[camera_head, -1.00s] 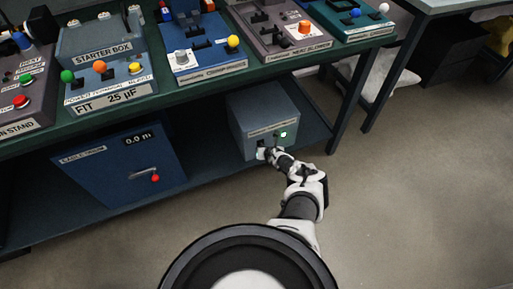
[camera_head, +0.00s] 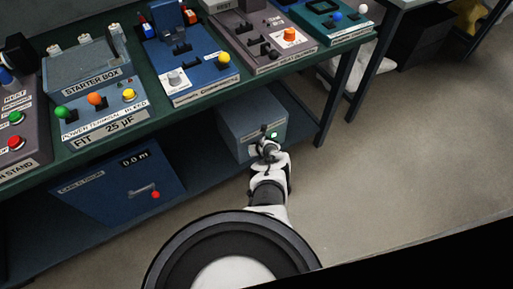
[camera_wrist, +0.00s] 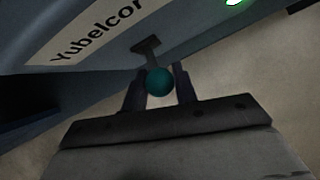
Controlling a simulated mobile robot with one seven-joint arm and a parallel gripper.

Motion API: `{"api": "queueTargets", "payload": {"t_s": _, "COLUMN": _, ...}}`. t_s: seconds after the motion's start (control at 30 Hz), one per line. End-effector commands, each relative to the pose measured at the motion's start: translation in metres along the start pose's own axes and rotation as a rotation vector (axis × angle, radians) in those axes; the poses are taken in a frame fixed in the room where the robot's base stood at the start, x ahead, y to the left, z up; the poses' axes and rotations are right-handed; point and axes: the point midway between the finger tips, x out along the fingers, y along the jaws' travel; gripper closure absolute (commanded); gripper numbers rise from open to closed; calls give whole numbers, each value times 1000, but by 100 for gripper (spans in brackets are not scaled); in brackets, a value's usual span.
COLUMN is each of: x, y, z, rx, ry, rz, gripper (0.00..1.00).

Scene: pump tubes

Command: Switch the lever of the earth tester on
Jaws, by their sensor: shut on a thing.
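A grey-blue box (camera_head: 240,122) stands on the lower shelf, with a lit green lamp (camera_head: 274,135) on its front. I cannot read "earth tester" on it; its label (camera_wrist: 95,30) shows part of a word, "Yubelcor", in the wrist view. A short lever with a teal ball knob (camera_wrist: 159,82) sticks out of a dark slot plate (camera_wrist: 146,44) on that front. My gripper (camera_head: 266,146) is at the box's front, its two fingers on either side of the knob and shut on it. In the head view my gripper hides the lever.
A blue box (camera_head: 120,182) with a handle and a red knob stands left on the same shelf. The bench top (camera_head: 195,108) above carries several devices with coloured knobs. A table leg (camera_head: 328,105) stands right of the grey-blue box. The floor (camera_head: 400,160) to the right is clear.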

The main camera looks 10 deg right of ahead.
Motion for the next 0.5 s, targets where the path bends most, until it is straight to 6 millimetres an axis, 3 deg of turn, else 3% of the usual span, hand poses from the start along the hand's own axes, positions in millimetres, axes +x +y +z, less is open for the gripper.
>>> {"api": "queueTargets", "payload": {"t_s": 0.47, "x": -1, "y": 0, "z": -1, "rx": -1, "ry": 5, "rz": -1, "gripper": 100}}
{"api": "queueTargets", "payload": {"t_s": 0.5, "x": -1, "y": 0, "z": -1, "rx": -1, "ry": 5, "rz": 0, "gripper": 67}}
